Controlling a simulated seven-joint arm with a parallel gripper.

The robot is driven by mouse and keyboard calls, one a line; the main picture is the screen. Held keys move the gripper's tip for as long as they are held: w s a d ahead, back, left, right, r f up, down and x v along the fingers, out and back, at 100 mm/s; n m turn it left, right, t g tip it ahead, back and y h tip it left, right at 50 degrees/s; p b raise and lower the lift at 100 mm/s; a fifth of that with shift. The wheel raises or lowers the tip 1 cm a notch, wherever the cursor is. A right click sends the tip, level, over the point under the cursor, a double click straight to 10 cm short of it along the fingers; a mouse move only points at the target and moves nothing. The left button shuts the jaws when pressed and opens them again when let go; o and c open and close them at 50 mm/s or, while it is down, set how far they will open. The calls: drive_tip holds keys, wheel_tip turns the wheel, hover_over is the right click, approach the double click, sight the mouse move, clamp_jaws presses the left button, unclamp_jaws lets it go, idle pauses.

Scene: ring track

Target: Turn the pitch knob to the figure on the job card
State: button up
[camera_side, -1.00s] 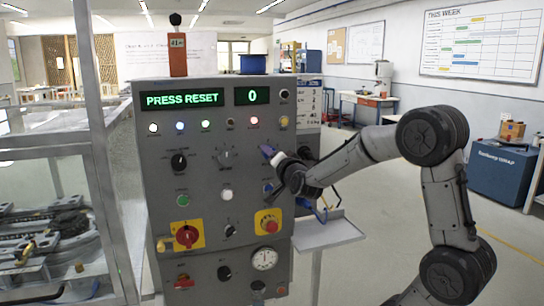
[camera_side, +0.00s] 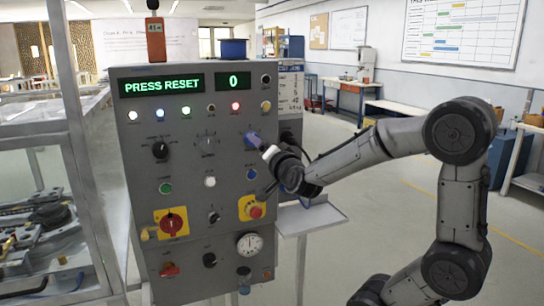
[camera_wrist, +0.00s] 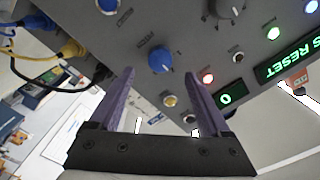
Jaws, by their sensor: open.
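A blue knob (camera_wrist: 161,60) with a white pointer line sits on the grey panel in the wrist view. It lies between and beyond the fingers of my open gripper (camera_wrist: 157,78), apart from both. Its label is too small to read, so I cannot tell if it is the pitch knob.
The green displays (camera_side: 162,85) read PRESS RESET and 0. A yellow-backed red button (camera_side: 254,209) is below my gripper, and a red-yellow rotary switch (camera_side: 172,222) is lower left. Yellow and black cables (camera_wrist: 60,50) run close by at left in the wrist view. A small shelf (camera_side: 310,219) juts out at right.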

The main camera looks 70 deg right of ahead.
drive_tip(key=v, duration=0.7)
drive_tip(key=shift+s+a+r, duration=0.1)
drive_tip(key=w+a+r+n+t+y, duration=0.1)
drive_tip(key=w+a+n+t+y, duration=0.15)
drive_tip(key=a+n+y, duration=1.05)
drive_tip(key=s+a+f+n+g, duration=0.2)
drive_tip(key=s+f+g, duration=0.3)
drive_tip(key=s+f, duration=0.1)
drive_tip(key=s+a+f+n+g, duration=0.3)
drive_tip(key=s+f+g, duration=0.1)
drive_tip(key=s+f, duration=0.2)
drive_tip(key=shift+s+f+g, duration=0.25)
drive_tip(key=shift+s+g, duration=0.1)
drive_tip(key=shift+s, duration=0.55)
